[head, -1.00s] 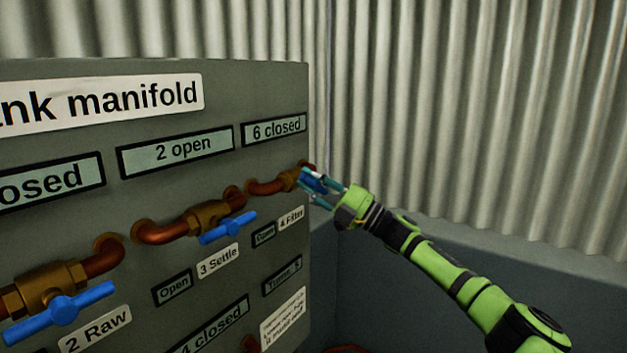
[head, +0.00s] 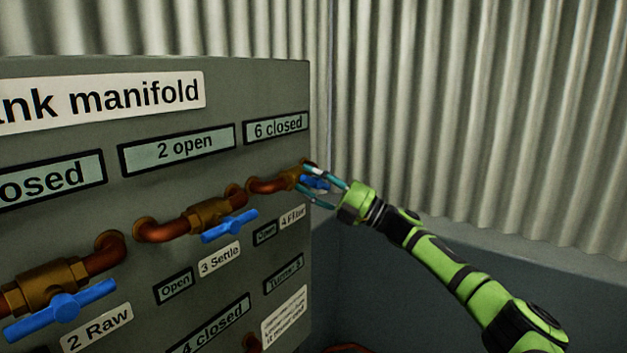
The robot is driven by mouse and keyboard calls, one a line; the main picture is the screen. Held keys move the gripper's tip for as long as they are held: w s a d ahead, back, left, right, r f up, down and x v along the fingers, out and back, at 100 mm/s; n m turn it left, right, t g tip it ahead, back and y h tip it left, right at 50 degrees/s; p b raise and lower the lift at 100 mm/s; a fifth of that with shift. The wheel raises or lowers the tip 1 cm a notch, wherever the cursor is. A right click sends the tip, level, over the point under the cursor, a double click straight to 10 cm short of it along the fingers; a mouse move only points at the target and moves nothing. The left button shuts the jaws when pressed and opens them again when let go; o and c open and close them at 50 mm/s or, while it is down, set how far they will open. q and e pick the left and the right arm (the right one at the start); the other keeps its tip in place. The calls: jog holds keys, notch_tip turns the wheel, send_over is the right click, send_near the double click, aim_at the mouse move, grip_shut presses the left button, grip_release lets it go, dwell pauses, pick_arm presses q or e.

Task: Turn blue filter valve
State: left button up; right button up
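The blue filter valve handle (head: 315,183) is on a brass valve at the right end of the pipe run, above the "4 Filter" label (head: 293,217). It lies near level and is partly hidden by fingers. My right gripper (head: 309,180) comes from the right with its teal fingers spread, one above and one below the handle. A gap shows between the fingers and I see no firm hold. Whether a fingertip touches the handle is too small to tell. The small display (head: 265,233) beside the label seems to read "Open". My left gripper is not in view.
The grey manifold panel (head: 120,230) fills the left. The blue "3 Settle" handle (head: 229,226) and blue "2 Raw" handle (head: 60,312) stand out from it. A corrugated wall (head: 480,110) is behind. Space right of the panel is free except for my arm.

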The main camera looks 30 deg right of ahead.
jog(key=shift+f, duration=0.1)
jog(key=shift+s+d+f, duration=0.15)
jog(key=shift+s, duration=0.05)
jog(key=v, duration=1.1)
jog(key=shift+s, duration=0.2)
jog(key=s+d+p, duration=0.3)
jog(key=s+p, duration=0.3)
jog(key=s, duration=0.1)
jog(key=shift+s, duration=0.25)
